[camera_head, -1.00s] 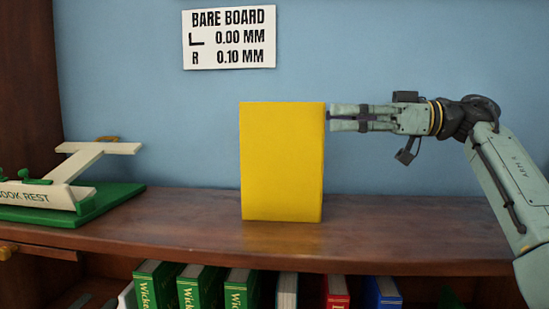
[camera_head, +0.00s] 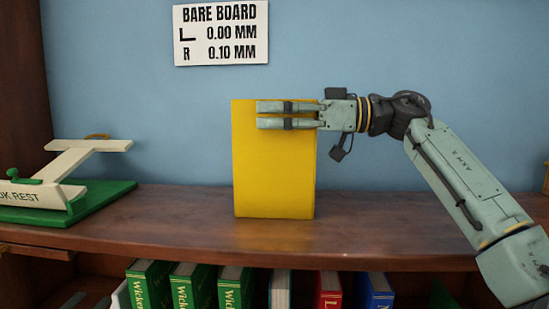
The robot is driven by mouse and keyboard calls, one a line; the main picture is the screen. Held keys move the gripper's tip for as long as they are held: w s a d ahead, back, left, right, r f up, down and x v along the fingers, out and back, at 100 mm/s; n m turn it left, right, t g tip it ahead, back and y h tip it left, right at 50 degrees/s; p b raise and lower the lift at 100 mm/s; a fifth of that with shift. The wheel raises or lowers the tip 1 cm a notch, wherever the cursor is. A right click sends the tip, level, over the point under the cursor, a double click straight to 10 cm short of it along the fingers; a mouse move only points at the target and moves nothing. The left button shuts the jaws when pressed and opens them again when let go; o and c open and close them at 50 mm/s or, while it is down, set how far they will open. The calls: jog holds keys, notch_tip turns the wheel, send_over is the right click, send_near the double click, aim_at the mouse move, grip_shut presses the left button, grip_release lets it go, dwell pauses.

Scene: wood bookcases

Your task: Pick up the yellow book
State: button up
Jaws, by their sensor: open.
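The yellow book (camera_head: 272,175) stands upright on the wooden shelf top (camera_head: 400,235), its broad cover facing me. My gripper (camera_head: 257,115) comes in level from the right, and its fingers lie across the upper part of the book in the picture. The fingers are in front of the cover and hide a strip of it. They are parted by a narrow gap with yellow showing between them. Whether the fingers touch the cover cannot be told from this view.
A white book rest on a green base (camera_head: 105,200) stands at the left. Several books (camera_head: 185,287) stand on the lower shelf. A sign (camera_head: 221,33) hangs on the blue wall. The shelf top is clear on both sides of the yellow book.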

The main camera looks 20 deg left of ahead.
grip_shut()
dwell(0.7)
dwell(0.4)
